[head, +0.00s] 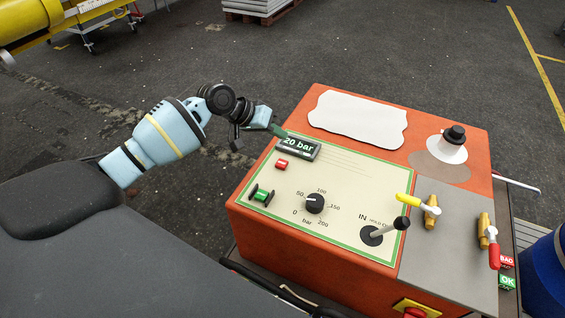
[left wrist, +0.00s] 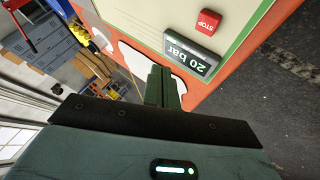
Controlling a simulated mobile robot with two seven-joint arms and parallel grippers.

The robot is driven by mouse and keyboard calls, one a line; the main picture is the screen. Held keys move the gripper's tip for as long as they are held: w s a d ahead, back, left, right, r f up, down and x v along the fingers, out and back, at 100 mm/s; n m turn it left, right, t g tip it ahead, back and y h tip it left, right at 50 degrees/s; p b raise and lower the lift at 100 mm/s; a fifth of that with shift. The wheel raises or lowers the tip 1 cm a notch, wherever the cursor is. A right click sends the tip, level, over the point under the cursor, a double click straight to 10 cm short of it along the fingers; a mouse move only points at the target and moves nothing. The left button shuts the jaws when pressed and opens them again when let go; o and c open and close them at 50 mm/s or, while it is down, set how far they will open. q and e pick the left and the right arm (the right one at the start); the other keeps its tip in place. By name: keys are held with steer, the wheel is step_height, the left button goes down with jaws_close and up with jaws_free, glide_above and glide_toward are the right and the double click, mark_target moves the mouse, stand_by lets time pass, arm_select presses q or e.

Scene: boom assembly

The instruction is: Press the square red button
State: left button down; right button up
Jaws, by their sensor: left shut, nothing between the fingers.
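The square red button (head: 281,164) sits on the cream panel (head: 330,185) of an orange box, just below the "20 bar" display (head: 298,148). In the left wrist view the red button (left wrist: 208,22) reads STOP and lies beyond the display (left wrist: 191,52). My left gripper (head: 279,131) is shut and empty, at the display's upper left edge in the head view. Its green fingers (left wrist: 162,88) show together in the left wrist view, apart from the button. I cannot tell whether the fingertips touch the display. My right gripper is not in view.
A green button (head: 262,196) between guards, a black dial (head: 314,203) and a black-knobbed lever (head: 387,232) share the panel. Yellow (head: 408,200) and red (head: 493,250) valve handles stand at the right. Open floor lies behind the box.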

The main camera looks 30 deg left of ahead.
arm_select(q)
steer(key=b, duration=0.4)
glide_above(278, 164)
step_height(278, 164, down, 7)
steer(key=shift+r, duration=0.2)
steer(key=shift+f, duration=0.6)
steer(key=shift+w+f+b, duration=0.1)
steer(key=shift+f+b, duration=0.1)
steer(key=shift+b, duration=0.15)
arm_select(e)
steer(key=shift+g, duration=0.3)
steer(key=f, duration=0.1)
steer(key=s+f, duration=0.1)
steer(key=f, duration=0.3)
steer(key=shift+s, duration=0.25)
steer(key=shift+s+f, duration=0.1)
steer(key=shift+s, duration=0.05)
arm_select(q)
steer(key=shift+f, duration=0.2)
steer(key=shift+f, duration=0.25)
